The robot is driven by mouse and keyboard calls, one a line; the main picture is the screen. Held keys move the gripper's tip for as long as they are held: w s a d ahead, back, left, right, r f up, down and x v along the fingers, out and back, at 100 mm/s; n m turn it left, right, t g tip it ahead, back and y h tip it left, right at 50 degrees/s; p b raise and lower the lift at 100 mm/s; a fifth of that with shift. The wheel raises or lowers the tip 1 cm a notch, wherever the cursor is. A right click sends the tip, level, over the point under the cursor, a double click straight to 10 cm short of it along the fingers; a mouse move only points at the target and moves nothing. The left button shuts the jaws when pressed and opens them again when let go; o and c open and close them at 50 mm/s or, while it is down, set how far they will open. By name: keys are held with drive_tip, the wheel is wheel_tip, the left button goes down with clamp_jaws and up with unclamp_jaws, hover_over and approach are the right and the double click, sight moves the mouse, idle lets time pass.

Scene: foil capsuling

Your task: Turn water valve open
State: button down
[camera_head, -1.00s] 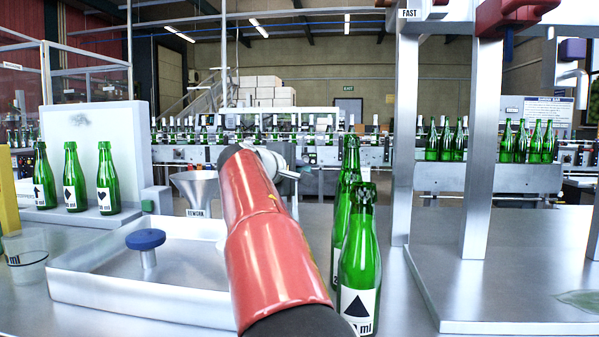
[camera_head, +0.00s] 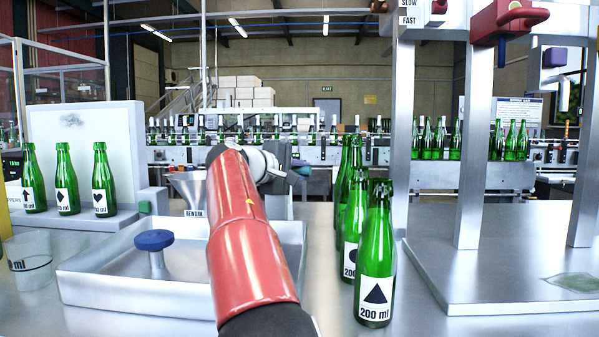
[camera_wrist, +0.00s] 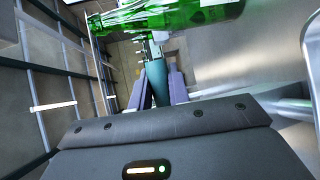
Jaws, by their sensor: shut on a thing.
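My gripper (camera_wrist: 160,88) is shut on a slim teal piece (camera_wrist: 157,82), held between its purple-grey fingers in the wrist view. In the head view my red arm hides most of the gripper, and a teal bit (camera_head: 299,168) shows past the arm's end. No part is clearly marked as the water valve. A purple-blue block (camera_head: 561,56) above a bent silver spout (camera_head: 564,96) is at the upper right, well apart from my gripper. A round blue knob (camera_head: 154,240) stands on a short stem in the tray, left of my arm.
Green bottles with a triangle label (camera_head: 377,262) and others behind stand just right of my arm. A green bottle (camera_wrist: 190,14) crosses the top of the wrist view. A shallow metal tray (camera_head: 120,287), a clear cup (camera_head: 30,270) and a metal frame (camera_head: 474,150) stand around.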

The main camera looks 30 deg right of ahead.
idle(0.3)
drive_tip(key=c, duration=1.3)
unclamp_jaws()
drive_tip(key=shift+b+v, duration=0.5)
drive_tip(key=shift+v, duration=3.45)
drive_tip(key=shift+c, duration=0.3)
